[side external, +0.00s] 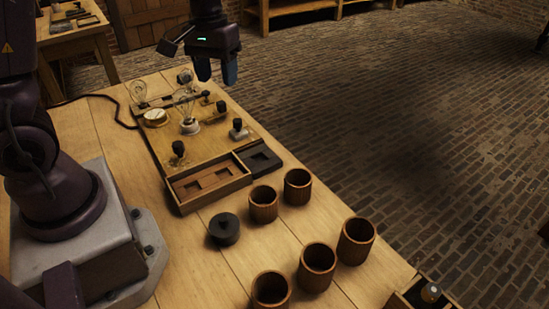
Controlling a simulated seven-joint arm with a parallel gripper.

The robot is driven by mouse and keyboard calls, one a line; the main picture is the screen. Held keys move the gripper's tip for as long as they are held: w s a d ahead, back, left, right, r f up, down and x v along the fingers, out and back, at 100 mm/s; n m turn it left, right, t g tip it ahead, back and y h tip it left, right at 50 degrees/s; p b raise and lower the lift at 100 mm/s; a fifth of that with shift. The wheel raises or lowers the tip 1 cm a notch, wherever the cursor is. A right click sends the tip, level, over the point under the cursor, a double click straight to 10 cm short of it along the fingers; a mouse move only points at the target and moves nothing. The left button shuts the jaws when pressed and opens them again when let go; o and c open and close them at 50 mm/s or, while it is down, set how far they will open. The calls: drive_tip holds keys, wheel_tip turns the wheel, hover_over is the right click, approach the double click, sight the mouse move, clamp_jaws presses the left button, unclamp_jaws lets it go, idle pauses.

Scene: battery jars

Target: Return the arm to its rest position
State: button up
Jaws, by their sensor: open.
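My gripper (216,72) is above the far end of the wooden board (208,146), clear of everything on it. Its two blue fingertips are apart with nothing between them. The board carries glass bulbs (188,112), dark knobs (178,148) and a small round dial (155,117). Several brown jars stand on the table, among them one near the board (264,206) and one at the right (356,242). A black round lid (224,230) lies to the left of the jars.
A tray with shaped recesses (210,181) and a dark block (259,159) sit at the board's near end. A small open box (420,296) is at the table's near right corner. Bare table (100,140) lies left of the board.

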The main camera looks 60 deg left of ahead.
drive_tip(key=s+d+r+m+t, duration=0.5)
drive_tip(key=s+d+r, duration=0.5)
drive_tip(key=s, duration=0.3)
drive_tip(key=shift+d+r+m+y, duration=0.15)
drive_tip(key=shift+r+m+y, duration=0.15)
drive_tip(key=shift+r+m, duration=0.35)
